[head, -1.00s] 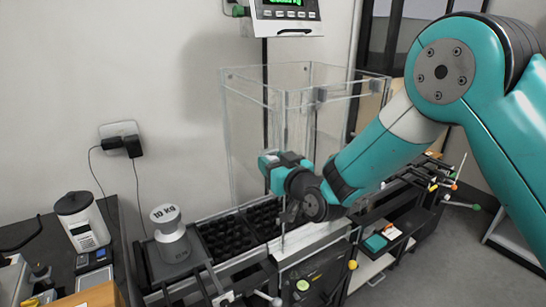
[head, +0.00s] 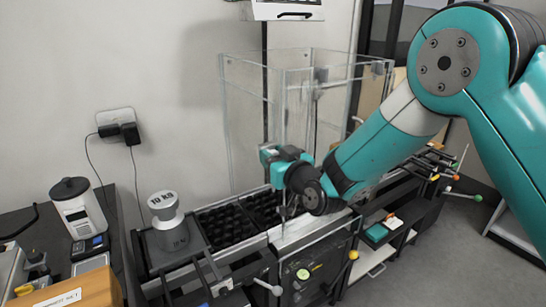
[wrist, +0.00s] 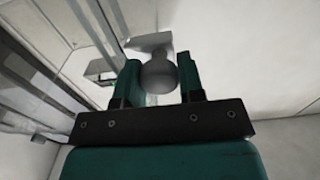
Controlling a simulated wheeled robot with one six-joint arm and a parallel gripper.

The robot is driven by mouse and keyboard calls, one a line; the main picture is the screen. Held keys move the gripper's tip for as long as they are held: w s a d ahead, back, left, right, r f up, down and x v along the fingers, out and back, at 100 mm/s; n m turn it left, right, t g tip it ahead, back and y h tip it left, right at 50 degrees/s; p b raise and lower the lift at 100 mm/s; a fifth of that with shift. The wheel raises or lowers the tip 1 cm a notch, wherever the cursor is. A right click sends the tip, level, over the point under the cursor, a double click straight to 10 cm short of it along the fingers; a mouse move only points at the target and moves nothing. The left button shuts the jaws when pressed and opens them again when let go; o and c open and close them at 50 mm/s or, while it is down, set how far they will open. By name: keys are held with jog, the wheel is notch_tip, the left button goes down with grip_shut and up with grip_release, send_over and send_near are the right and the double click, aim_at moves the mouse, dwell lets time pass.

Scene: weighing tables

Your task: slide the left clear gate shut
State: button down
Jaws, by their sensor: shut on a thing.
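The clear enclosure stands against the wall in the head view, with its left clear gate (head: 250,115) on the left side. I cannot tell from the panes how far this gate is open. My gripper (head: 268,157) is at the lower front of the clear panes. In the wrist view, my gripper (wrist: 160,80) has its two teal fingers on either side of a round grey knob (wrist: 158,74) and is shut on it. Clear panes show left of the fingers there. The arm hides part of the enclosure's right side in the head view.
A 10 kg weight (head: 168,220) stands left of a black studded bed (head: 230,222). Rods with coloured knobs (head: 353,254) stick out at the front. Grey floor lies to the right.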

notch_tip(320, 180, down, 22)
jog(key=b, duration=2.1)
jog(key=shift+f, duration=0.25)
jog(key=shift+s, duration=0.1)
jog(key=c, duration=1)
grip_release()
jog(key=shift+f, duration=0.1)
jog(key=shift+c, duration=0.2)
jog(key=b+v, duration=1)
jog(key=v, duration=0.7)
jog(key=shift+b, duration=0.35)
jog(key=shift+s+d, duration=0.15)
